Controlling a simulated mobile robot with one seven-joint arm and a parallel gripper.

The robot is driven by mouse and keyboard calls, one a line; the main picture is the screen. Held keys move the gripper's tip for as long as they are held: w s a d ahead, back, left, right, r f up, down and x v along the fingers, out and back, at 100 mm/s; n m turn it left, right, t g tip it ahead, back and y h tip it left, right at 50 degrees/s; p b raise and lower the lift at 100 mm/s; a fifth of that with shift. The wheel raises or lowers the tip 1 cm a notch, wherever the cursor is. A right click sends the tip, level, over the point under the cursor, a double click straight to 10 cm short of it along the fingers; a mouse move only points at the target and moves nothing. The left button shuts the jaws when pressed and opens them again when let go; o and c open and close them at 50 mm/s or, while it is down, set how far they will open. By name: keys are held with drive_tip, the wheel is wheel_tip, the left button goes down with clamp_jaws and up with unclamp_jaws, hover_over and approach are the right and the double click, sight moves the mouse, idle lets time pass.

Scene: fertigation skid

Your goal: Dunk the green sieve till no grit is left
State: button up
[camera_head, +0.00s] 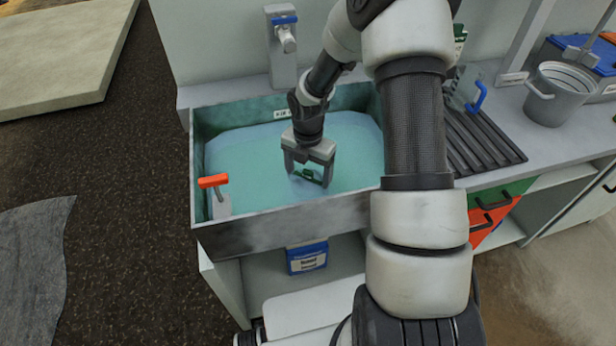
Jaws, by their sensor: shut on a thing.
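My gripper (309,177) points down into the basin (290,228), over its blue-green water (245,165). It is shut on a small green thing, seemingly the green sieve (310,174), at about the water's surface. Only a little green shows between the fingers. I cannot tell how deep the sieve sits, and its mesh and any grit are not visible.
An orange-handled tool (214,184) leans at the basin's left front corner. A tap (284,38) stands behind. Right of the basin are a ribbed black drainer (485,142), a blue-handled thing (478,97) and a grey bucket (560,95). A blue-and-white box (307,257) sits below.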

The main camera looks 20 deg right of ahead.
wheel_tip(320, 180, up, 18)
drive_tip(key=p, duration=1.5)
drive_tip(key=shift+r+p, duration=0.2)
drive_tip(key=shift+p, duration=0.1)
idle(0.8)
